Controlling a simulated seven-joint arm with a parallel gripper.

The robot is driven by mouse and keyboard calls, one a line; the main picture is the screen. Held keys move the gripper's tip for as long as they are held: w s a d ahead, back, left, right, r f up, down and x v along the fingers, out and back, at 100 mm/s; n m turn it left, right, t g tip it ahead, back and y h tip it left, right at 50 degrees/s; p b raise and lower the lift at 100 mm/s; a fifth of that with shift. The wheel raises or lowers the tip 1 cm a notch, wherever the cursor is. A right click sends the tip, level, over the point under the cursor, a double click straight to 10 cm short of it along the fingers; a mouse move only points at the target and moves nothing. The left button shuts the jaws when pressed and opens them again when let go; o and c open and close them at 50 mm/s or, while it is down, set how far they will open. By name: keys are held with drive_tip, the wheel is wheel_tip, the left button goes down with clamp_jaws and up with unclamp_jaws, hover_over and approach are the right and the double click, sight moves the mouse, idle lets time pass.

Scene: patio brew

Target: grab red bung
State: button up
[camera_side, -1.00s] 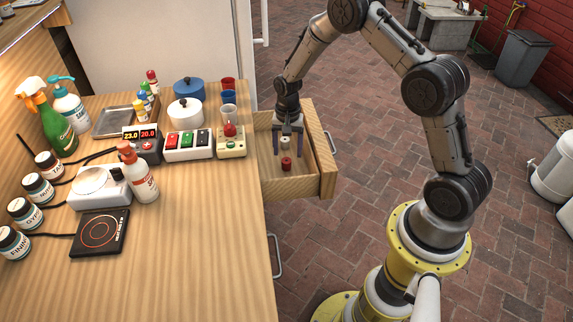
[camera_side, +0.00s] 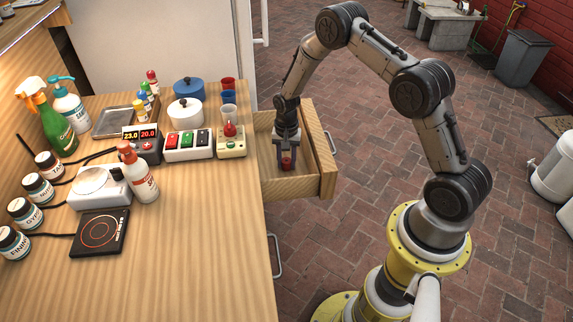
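The red bung (camera_side: 287,163) is inside the open wooden drawer (camera_side: 308,186). My gripper (camera_side: 287,167) points down into the drawer, with one finger on each side of the red bung. The fingers look close against its sides, so the gripper appears shut on it. The bung seems at or near the drawer floor; I cannot tell whether it is lifted. The pale bung behind it is hidden by my gripper.
The drawer's walls stand close around my gripper. On the wooden counter (camera_side: 205,240) to the left are a control box with a red knob (camera_side: 230,145), a switch box (camera_side: 188,147), cups, pots and bottles. Brick paving lies to the right.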

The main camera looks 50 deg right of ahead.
clamp_jaws()
drive_tip(key=shift+r, duration=0.15)
